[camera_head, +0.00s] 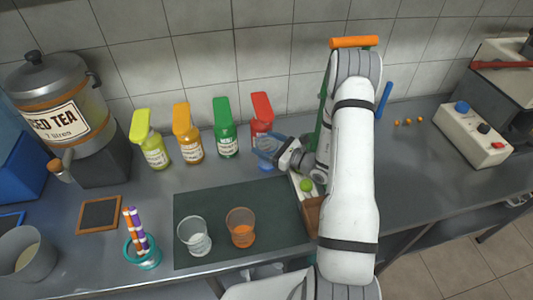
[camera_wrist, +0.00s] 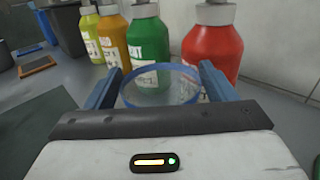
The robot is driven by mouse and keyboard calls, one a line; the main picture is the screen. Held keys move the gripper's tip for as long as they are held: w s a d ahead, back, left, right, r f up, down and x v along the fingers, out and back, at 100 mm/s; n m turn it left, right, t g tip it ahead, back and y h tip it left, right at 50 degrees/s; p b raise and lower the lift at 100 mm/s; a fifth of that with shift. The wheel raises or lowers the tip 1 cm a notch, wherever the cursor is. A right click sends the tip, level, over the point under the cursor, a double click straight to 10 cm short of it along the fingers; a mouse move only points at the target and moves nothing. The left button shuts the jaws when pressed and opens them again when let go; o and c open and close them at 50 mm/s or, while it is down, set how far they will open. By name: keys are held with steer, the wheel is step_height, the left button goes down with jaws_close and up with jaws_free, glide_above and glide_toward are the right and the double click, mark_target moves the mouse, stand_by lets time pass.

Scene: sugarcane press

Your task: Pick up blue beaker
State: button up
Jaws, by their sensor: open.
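The blue beaker is a clear cup with a blue rim (camera_wrist: 160,82), and it stands between my gripper's two blue-grey fingers (camera_wrist: 161,74) in the wrist view. The fingers are open, one on each side of it; whether either touches it I cannot tell. In the head view the blue beaker (camera_head: 266,166) shows in front of the red bottle, partly hidden by my gripper (camera_head: 266,147). Its lower part is hidden in the wrist view.
Red (camera_head: 261,116), green (camera_head: 225,128), orange (camera_head: 187,133) and yellow-green (camera_head: 149,140) bottles stand along the wall, close behind the beaker. A clear beaker (camera_head: 194,237) and an orange beaker (camera_head: 240,228) stand on the dark mat (camera_head: 215,199). A green ball (camera_head: 306,185) lies near my arm.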

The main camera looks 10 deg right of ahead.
steer(key=c, duration=1.1)
steer(key=shift+c, duration=0.2)
steer(key=shift+r, duration=0.15)
steer(key=s+r, duration=0.3)
steer(key=s, duration=1.4)
steer(key=shift+s+r+p, duration=0.2)
steer(key=shift+s+p, duration=0.05)
steer(key=shift+p, duration=0.1)
